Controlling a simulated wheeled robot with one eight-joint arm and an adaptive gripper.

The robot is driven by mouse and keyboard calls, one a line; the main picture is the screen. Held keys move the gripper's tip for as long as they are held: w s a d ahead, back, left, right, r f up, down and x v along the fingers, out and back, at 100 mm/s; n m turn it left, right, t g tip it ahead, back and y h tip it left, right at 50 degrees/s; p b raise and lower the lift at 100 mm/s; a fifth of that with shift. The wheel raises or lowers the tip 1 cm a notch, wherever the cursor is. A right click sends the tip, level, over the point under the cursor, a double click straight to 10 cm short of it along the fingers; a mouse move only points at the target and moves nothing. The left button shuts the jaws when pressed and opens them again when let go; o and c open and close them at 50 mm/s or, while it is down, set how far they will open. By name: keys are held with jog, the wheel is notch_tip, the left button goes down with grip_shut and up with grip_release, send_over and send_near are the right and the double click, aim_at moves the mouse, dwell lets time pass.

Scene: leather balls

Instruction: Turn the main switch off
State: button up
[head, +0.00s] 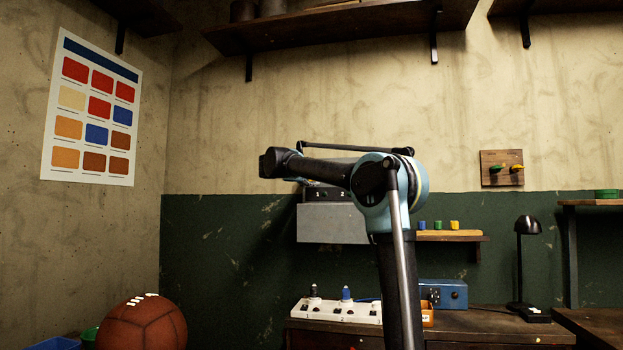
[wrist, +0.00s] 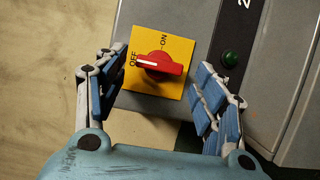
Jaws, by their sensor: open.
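The main switch is a red rotary knob (wrist: 160,66) on a yellow plate (wrist: 178,44) with OFF at its left and ON at its top. The knob lies nearly level in the wrist view, its white-marked end beside OFF. My gripper (wrist: 162,62) is open, with one blue-padded finger on each side of the plate. The fingers appear apart from the knob, and nothing is held. In the head view my arm covers part of the grey wall box (head: 330,224), and I cannot make out the knob there.
A green button (wrist: 230,57) sits right of the plate, near the right finger. Below the box, a white strip with plugs (head: 335,311) and a blue box (head: 444,293) stand on a wooden bench (head: 500,326). A shelf (head: 340,28) hangs above.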

jog(key=v, duration=1.1)
jog(key=shift+s+a, duration=0.2)
jog(key=shift+s, duration=0.05)
jog(key=shift+f, duration=0.1)
jog(key=s+d+f+m+g, duration=0.2)
jog(key=s+d+f+g, duration=0.3)
jog(key=d+f, duration=0.85)
jog(key=s+d+f+m+g+y, duration=0.2)
jog(key=s+d+f, duration=0.45)
jog(key=f, duration=0.25)
jog(key=s+d+f+m+g+y, duration=0.1)
jog(key=s+d+f+g, duration=0.1)
jog(key=s+d+f, duration=0.45)
jog(key=s+a+f+m+g+y, duration=0.1)
jog(key=s+f+y, duration=0.1)
jog(key=s+f, duration=0.6)
jog(key=s+a+f+m+g+y, duration=0.1)
jog(key=s+f+m+y, duration=0.1)
jog(key=s+f, duration=0.7)
jog(key=s+a+f+m+g+y, duration=0.1)
jog(key=s+f+y, duration=0.3)
jog(key=s+f, duration=0.5)
notch_tip(320, 180, down, 9)
jog(key=shift+a+r+m, duration=0.1)
jog(key=shift+a+m, duration=0.35)
jog(key=shift+m, duration=0.25)
jog(key=shift+w, duration=0.15)
jog(key=shift+w+f, duration=0.2)
jog(key=shift+w, duration=0.1)
